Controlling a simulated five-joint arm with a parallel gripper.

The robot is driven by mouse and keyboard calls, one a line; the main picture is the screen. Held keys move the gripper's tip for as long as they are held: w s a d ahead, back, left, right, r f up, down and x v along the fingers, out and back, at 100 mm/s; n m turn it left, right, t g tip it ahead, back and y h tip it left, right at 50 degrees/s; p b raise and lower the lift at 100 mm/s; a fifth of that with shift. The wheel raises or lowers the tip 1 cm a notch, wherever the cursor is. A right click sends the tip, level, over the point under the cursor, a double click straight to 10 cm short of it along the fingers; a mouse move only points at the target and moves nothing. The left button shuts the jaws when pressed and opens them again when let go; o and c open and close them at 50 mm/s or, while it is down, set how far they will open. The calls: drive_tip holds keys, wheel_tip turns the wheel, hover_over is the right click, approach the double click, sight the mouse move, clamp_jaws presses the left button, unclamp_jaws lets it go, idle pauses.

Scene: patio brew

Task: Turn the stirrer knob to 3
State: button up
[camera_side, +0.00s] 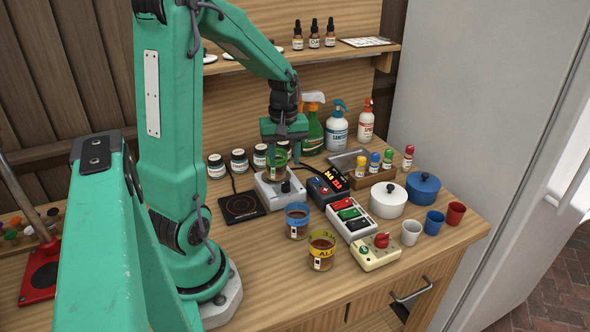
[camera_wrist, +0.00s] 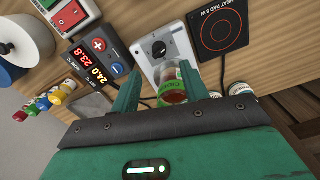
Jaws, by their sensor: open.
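The stirrer (camera_side: 273,193) is a pale square box on the bench, with a dark knob (camera_side: 285,187) on its front. In the wrist view the knob (camera_wrist: 158,49) is a dark pointer on a dial; I cannot read its number. A glass jar (camera_side: 274,173) with a green band and red-brown contents stands on the stirrer. My gripper (camera_side: 283,146) is over the stirrer, around the jar's upper part. In the wrist view my open gripper (camera_wrist: 160,74) has the jar (camera_wrist: 173,87) between its fingers, close to the right one. I cannot tell if they touch.
A black heat pad (camera_side: 240,206) lies left of the stirrer, and a box with a red display (camera_side: 327,187) stands right. Jars with blue (camera_side: 297,220) and yellow bands (camera_side: 321,250) stand in front. Spray bottles (camera_side: 338,127) and small dark jars (camera_side: 239,161) stand behind.

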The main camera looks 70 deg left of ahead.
sight(286, 182)
drive_tip(key=n, duration=0.5)
drive_tip(key=shift+n, duration=0.3)
drive_tip(key=shift+f, duration=3.95)
clamp_jaws()
